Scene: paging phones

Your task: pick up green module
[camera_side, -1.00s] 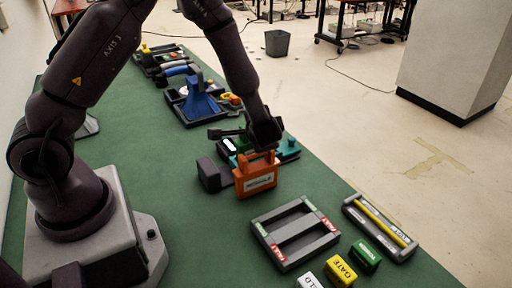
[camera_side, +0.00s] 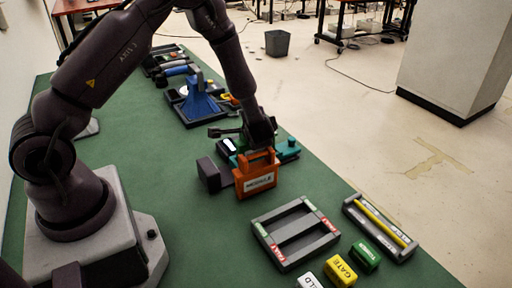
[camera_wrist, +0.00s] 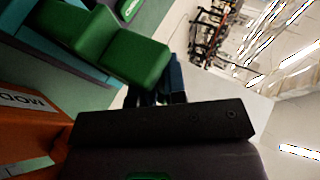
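In the wrist view a green module (camera_wrist: 135,58) with a stepped, two-block shape shows at the upper left, by a teal surface (camera_wrist: 50,60). My gripper's dark fingers (camera_wrist: 160,88) are close beside its near end; whether they touch it is unclear. In the side view my gripper (camera_side: 258,148) is low behind an orange case, over the teal tray (camera_side: 289,150). The green module is mostly hidden there by my gripper and the case. The finger gap is not clear in either view.
The orange case (camera_side: 256,181) with a handle stands close in front of my gripper, a dark block (camera_side: 213,174) to its left. A grey frame tray (camera_side: 262,229), green block (camera_side: 364,257) and yellow block (camera_side: 340,271) lie nearer. A blue stand (camera_side: 199,103) is farther back.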

